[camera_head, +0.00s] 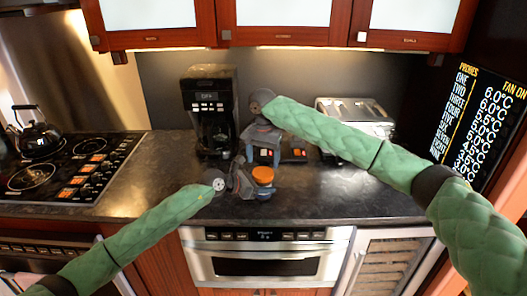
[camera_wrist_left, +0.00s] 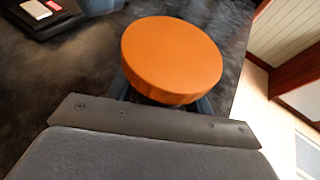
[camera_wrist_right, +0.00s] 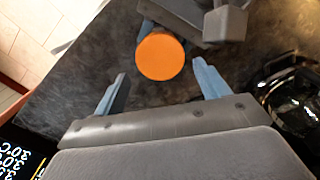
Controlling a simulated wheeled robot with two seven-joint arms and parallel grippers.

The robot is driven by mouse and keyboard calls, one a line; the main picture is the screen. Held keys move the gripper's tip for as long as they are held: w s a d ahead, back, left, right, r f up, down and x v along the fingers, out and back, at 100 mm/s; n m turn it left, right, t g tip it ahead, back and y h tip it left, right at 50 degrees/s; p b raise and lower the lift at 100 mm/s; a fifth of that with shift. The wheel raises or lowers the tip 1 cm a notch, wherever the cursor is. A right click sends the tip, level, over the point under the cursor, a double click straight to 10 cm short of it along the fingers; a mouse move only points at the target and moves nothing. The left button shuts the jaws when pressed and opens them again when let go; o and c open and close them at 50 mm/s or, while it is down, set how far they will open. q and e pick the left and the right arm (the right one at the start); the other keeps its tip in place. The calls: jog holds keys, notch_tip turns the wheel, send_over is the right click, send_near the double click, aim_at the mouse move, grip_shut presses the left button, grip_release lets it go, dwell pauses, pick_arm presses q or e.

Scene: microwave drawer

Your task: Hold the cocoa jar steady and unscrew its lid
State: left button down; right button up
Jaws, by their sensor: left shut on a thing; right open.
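The cocoa jar stands upright on the dark counter near its front edge, with its orange lid (camera_head: 263,174) on top. The lid also shows in the left wrist view (camera_wrist_left: 172,58) and from above in the right wrist view (camera_wrist_right: 160,56). My left gripper (camera_head: 252,184) is shut on the jar's body, below the lid, from the left. The jar's body is mostly hidden by the lid and the gripper. My right gripper (camera_wrist_right: 163,85) is open and empty, pointing down above and behind the jar; the lid lies ahead of its spread blue fingers, apart from them.
A coffee maker (camera_head: 210,105) stands behind left, a toaster (camera_head: 355,112) behind right. A dark tray (camera_head: 298,155) with small items lies behind the jar. A stove with a kettle (camera_head: 37,135) is left. The microwave drawer (camera_head: 268,264) is below. The counter right of the jar is clear.

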aim_at(263, 173)
jog(key=shift+f, duration=2.5)
jog(key=c, duration=0.8)
jog(key=o, duration=1.1)
jog(key=shift+r, duration=0.1)
